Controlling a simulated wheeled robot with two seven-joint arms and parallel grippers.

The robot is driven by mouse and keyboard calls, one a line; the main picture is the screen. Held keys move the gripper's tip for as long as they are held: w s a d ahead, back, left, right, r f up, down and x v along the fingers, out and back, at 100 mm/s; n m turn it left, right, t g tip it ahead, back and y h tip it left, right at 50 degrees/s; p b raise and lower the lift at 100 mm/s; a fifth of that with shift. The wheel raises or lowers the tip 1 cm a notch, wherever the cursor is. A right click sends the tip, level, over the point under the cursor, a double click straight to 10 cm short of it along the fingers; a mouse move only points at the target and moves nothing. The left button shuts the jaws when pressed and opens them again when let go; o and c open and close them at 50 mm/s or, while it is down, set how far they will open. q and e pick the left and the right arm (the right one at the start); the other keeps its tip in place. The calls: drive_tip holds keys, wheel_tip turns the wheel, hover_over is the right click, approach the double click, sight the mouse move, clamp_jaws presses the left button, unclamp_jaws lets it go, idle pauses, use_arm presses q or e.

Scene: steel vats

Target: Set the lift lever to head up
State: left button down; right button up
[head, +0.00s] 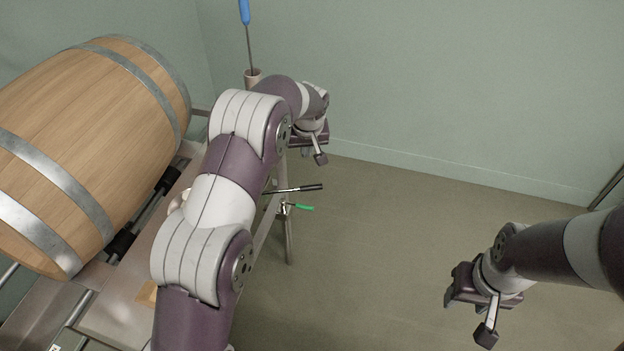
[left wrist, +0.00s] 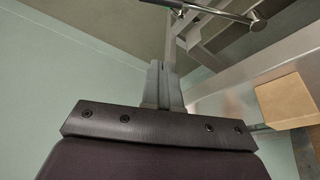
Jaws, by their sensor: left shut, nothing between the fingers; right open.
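A lever with a black grip (head: 300,188) sticks out to the right from the side of the steel stand, roughly level. Just below it is a shorter lever with a green grip (head: 304,207). The frames do not show which one is the lift lever. My left gripper (head: 320,158) is shut and empty, above and beyond the black grip in the head view, apart from both levers. Its closed fingers (left wrist: 163,88) show in the left wrist view, with a metal rod (left wrist: 205,9) near the top edge. My right gripper (head: 484,308) is open and empty, well to the right over the floor.
A wooden barrel (head: 95,130) with steel hoops lies on the steel stand (head: 125,305) at left. A blue-handled rod (head: 244,12) stands in a cup (head: 252,77) at the back. A wooden block (left wrist: 286,100) shows in the left wrist view.

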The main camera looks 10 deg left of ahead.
sight(286, 192)
use_arm(q)
wheel_tip(286, 192, down, 10)
drive_tip(key=shift+s+f, duration=0.15)
drive_tip(key=shift+s, duration=0.05)
use_arm(e)
drive_tip(key=shift+w+f, duration=0.1)
drive_tip(key=shift+f, duration=0.15)
use_arm(q)
drive_tip(key=shift+s+d, duration=0.1)
drive_tip(key=shift+d, duration=0.05)
idle(0.4)
